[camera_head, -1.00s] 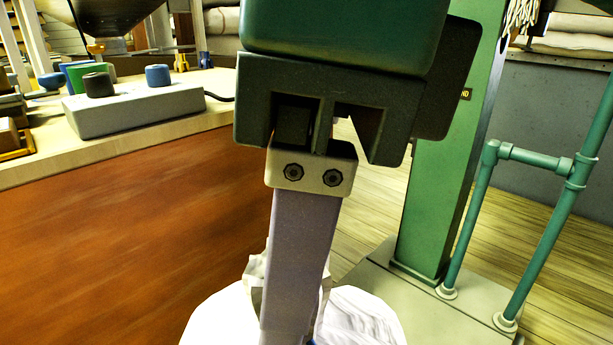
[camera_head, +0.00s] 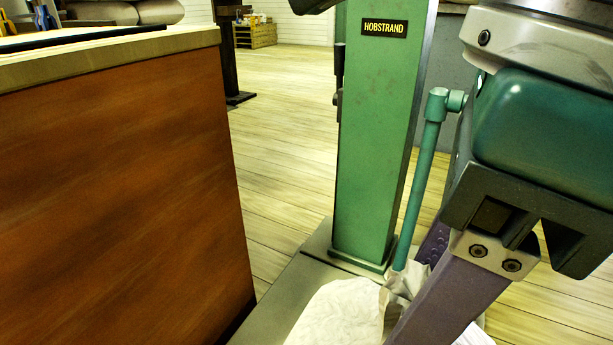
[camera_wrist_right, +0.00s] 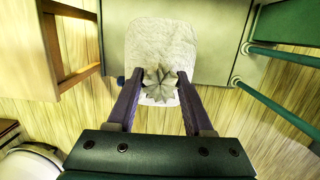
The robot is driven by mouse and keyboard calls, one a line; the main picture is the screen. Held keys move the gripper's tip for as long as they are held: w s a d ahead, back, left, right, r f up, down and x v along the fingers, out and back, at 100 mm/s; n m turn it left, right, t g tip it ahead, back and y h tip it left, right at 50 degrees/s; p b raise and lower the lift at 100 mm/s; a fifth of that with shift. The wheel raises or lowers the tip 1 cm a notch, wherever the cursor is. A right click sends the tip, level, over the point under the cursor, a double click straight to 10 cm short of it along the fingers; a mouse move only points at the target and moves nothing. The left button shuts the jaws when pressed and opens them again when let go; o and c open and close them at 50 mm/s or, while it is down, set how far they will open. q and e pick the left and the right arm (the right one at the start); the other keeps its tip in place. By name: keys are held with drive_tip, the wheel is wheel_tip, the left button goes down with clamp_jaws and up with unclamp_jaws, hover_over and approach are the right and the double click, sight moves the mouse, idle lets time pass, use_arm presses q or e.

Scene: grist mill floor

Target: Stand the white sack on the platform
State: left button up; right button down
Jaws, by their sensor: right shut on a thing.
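The white sack (camera_head: 335,312) shows at the bottom of the head view, its lower part cut off by the frame. My right gripper (camera_wrist_right: 160,87) is shut on its gathered neck (camera_wrist_right: 160,80). In the wrist view the sack body (camera_wrist_right: 158,42) lies beyond the neck, between and past the fingers. The platform (camera_head: 268,312) is the grey base under the green scale column. In the wrist view the sack overlaps the platform (camera_wrist_right: 220,60), with its near end past the platform's edge over floor. I cannot tell if they touch. My left gripper is not in view.
The green column (camera_head: 375,140) labelled HOBSTRAND rises from the platform's far side. A green pipe rail (camera_head: 425,165) stands right of it. A brown-sided bench (camera_head: 120,190) is close on the left. Plank floor (camera_head: 285,140) lies open behind.

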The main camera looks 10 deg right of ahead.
wheel_tip(320, 180, down, 16)
drive_tip(key=b, duration=0.8)
drive_tip(key=shift+s, duration=0.1)
wheel_tip(320, 180, down, 4)
drive_tip(key=b, duration=0.3)
drive_tip(key=shift+r, duration=0.1)
drive_tip(key=shift+f, duration=0.2)
drive_tip(key=shift+c, duration=1.4)
unclamp_jaws()
drive_tip(key=r+p, duration=0.2)
drive_tip(key=r, duration=0.2)
drive_tip(key=d+r+p, duration=0.1)
drive_tip(key=r+p, duration=0.2)
drive_tip(key=r, duration=0.1)
drive_tip(key=s+r+p, duration=0.1)
drive_tip(key=r+p, duration=0.2)
drive_tip(key=r, duration=0.1)
drive_tip(key=shift+d+r, duration=0.1)
drive_tip(key=shift+d, duration=0.2)
